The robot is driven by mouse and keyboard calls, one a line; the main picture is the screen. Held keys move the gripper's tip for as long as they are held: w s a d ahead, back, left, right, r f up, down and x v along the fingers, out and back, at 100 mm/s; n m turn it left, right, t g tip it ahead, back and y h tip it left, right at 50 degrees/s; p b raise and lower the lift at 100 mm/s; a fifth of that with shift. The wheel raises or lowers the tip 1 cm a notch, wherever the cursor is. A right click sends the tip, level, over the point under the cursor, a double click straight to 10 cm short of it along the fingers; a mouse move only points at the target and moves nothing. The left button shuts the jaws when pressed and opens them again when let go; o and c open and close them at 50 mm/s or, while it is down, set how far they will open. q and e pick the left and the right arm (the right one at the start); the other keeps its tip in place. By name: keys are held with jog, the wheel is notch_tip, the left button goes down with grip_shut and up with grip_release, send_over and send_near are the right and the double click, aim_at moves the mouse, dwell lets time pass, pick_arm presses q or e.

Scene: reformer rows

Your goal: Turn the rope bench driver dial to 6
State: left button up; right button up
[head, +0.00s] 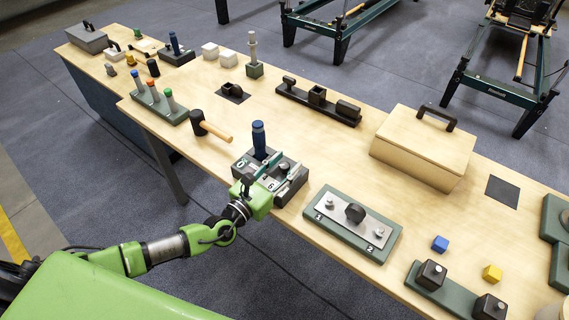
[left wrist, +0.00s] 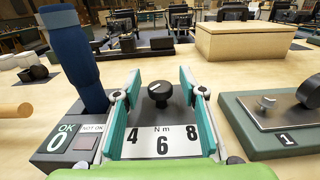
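The rope bench driver (head: 272,176) is a dark block near the table's front edge with an upright blue-handled driver (head: 259,140). In the left wrist view its dial (left wrist: 159,91) is a dark round knob with a pale mark, above a white plate (left wrist: 163,142) reading "4", "6", "8" and "N m". Which number the dial points to I cannot tell. My right gripper is out of view.
A green base with a metal plate (head: 351,224) stands just right of the driver. A mallet (head: 209,127) lies to its left. A wooden box (head: 424,145), a dark tray (head: 318,101) and small blue (head: 440,244) and yellow (head: 492,273) cubes share the table.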

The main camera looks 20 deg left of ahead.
pick_arm(q)
grip_shut()
